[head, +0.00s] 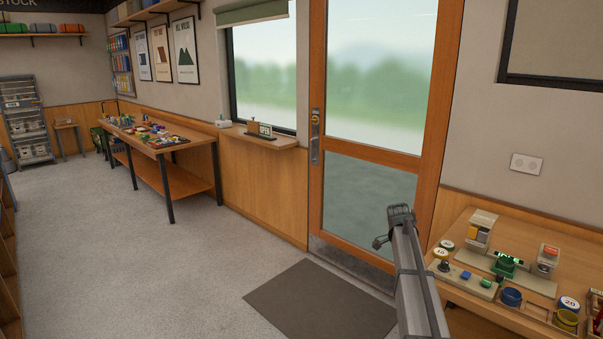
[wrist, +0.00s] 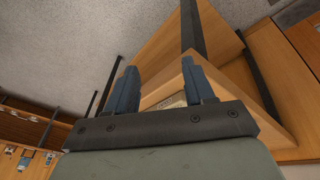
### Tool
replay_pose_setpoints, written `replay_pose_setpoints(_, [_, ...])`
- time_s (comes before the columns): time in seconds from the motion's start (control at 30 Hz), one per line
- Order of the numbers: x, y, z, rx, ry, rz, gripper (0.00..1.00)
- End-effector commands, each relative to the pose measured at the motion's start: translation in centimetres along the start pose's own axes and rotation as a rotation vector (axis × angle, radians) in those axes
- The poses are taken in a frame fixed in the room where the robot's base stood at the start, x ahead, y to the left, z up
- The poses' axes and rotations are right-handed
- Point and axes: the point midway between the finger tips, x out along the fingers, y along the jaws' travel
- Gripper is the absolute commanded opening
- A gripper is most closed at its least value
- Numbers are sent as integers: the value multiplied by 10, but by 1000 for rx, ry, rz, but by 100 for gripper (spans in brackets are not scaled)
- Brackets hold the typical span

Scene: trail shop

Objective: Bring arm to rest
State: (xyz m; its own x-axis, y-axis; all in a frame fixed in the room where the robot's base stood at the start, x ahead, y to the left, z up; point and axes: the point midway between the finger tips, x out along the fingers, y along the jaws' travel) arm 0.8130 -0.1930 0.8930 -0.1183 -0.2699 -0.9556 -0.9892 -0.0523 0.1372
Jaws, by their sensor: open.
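My arm (head: 412,282) rises from the bottom of the head view, right of centre, in front of the glazed door. My gripper (head: 392,226) is at its upper end, small and dark against the door's lower part. In the wrist view my gripper (wrist: 160,88) is open, its two blue-grey fingers apart. No held object shows between them. Wooden boards and a small pale label lie beyond the fingers. I cannot tell how far away they are.
A wooden counter (head: 458,228) with cups, boxes and a small lit device stands at the right, close to my arm. A dark mat (head: 320,303) lies before the door (head: 375,130). A long table (head: 150,146) with many small items stands at the left. The grey floor (head: 130,260) is open.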

Motion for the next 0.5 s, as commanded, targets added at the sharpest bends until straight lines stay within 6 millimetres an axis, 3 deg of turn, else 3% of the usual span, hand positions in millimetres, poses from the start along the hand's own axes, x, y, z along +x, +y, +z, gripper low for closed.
replay_pose_setpoints(0.03, [24, 17, 25, -95, -13, -9, 53])
replay_pose_setpoints(0.2, [83, 49, 89, -419, -51, -59, 53])
replay_pose_setpoints(0.5, [166, 126, 192, -960, -99, -169, 53])
